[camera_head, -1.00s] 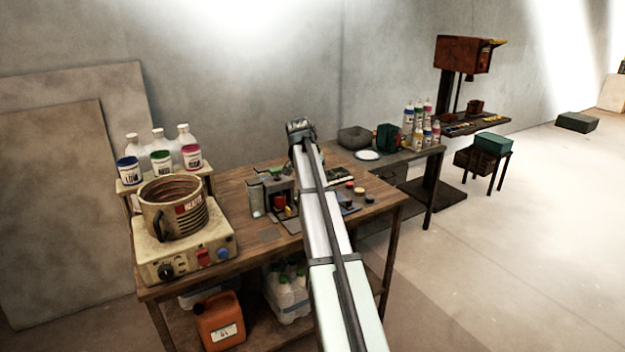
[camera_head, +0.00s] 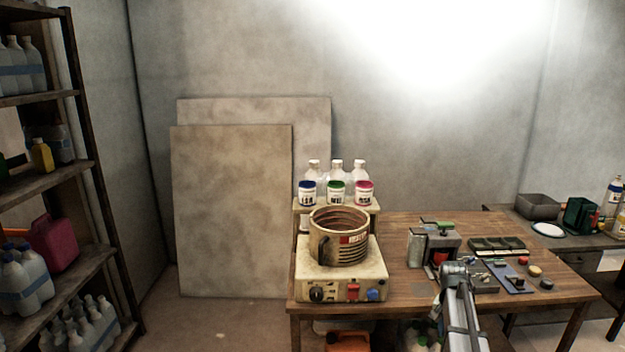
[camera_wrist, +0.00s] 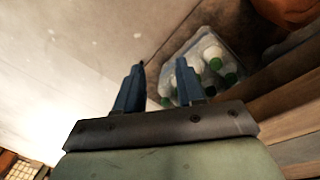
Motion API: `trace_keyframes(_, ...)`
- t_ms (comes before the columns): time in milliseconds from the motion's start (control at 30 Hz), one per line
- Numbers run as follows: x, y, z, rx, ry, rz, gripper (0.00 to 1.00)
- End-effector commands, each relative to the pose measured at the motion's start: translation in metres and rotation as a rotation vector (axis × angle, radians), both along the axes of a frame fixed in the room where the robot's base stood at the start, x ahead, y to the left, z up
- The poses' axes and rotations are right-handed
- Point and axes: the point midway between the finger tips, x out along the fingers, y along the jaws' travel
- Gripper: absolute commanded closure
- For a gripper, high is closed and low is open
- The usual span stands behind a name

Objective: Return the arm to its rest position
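My gripper (camera_wrist: 160,66) shows in the wrist view with its two blue fingers apart and nothing between them. It points toward the floor and the space under the wooden bench. In the head view my arm is at the lower right, in front of the bench (camera_head: 405,232); my fingers are hidden there. A wrapped pack of bottles with green caps (camera_wrist: 208,66) lies beyond the fingers in the wrist view. I cannot tell the exact distance to it.
A vat (camera_head: 340,240) stands on a heater base (camera_head: 343,275) at the bench's left end. Three labelled jars (camera_head: 336,194) stand behind it. A shelf rack (camera_head: 85,165) with bottles is at the far left. An orange can (camera_head: 348,341) sits under the bench. Floor left of the bench is clear.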

Motion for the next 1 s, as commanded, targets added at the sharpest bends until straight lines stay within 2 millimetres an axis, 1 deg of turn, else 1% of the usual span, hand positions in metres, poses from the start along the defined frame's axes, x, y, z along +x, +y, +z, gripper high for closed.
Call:
trace_keyframes(33,-0.009,0.01,-0.019,0.01,0.018,0.02,0.62)
trace_keyframes(100,-0.018,0.022,-0.041,0.022,0.04,0.049,0.62)
trace_keyframes(267,-0.042,0.049,-0.091,0.051,0.086,0.113,0.62)
trace_keyframes(300,-0.048,0.056,-0.104,0.058,0.099,0.128,0.62)
trace_keyframes(500,-0.087,0.089,-0.162,0.097,0.159,0.209,0.62)
trace_keyframes(567,-0.1,0.099,-0.178,0.108,0.178,0.232,0.62)
trace_keyframes(700,-0.132,0.121,-0.213,0.136,0.219,0.285,0.62)
trace_keyframes(767,-0.147,0.13,-0.227,0.148,0.237,0.309,0.62)
trace_keyframes(800,-0.157,0.136,-0.236,0.156,0.25,0.324,0.62)
trace_keyframes(867,-0.172,0.144,-0.249,0.168,0.267,0.345,0.62)
trace_keyframes(1000,-0.21,0.163,-0.277,0.195,0.31,0.397,0.62)
